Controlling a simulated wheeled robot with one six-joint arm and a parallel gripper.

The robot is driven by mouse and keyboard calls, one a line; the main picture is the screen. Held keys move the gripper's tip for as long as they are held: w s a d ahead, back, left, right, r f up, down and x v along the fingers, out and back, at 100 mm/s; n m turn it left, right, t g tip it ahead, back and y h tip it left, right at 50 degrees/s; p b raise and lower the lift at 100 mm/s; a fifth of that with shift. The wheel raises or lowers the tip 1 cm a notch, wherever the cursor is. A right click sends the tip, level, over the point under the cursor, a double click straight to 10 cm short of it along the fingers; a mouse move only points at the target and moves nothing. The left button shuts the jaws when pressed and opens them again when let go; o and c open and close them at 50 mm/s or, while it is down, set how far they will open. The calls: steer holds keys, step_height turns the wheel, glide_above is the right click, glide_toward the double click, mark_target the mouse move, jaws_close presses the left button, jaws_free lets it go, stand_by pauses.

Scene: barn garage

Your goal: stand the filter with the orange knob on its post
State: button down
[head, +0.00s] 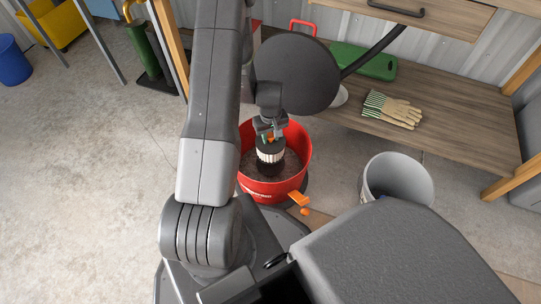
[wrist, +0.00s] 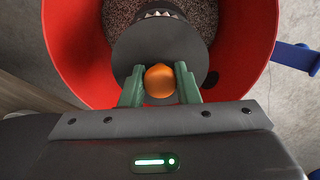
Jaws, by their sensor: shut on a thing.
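The filter (head: 270,154) has a white pleated band, a dark top and an orange knob (wrist: 160,80). It hangs upright inside or just above the mouth of a red drum (head: 290,179). My gripper (wrist: 160,87) is shut on the orange knob, with green fingers on both sides of it. In the head view my gripper (head: 270,131) is above the filter. The drum's inside shows speckled brown debris (wrist: 210,20). The post is not visible; the filter's dark disc covers the middle of the drum.
A grey bucket (head: 397,180) stands right of the drum. A small orange piece (head: 304,211) lies on the floor by the drum's front. A wooden bench (head: 450,140) behind holds gloves (head: 392,109) and a green case (head: 365,62).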

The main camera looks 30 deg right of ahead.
mark_target(270, 148)
step_height(270, 148, down, 8)
steer(key=shift+r+b, duration=0.15)
steer(key=shift+b, duration=1)
steer(key=c, duration=1.1)
jaws_free()
step_height(270, 148, up, 12)
steer(key=p, duration=0.4)
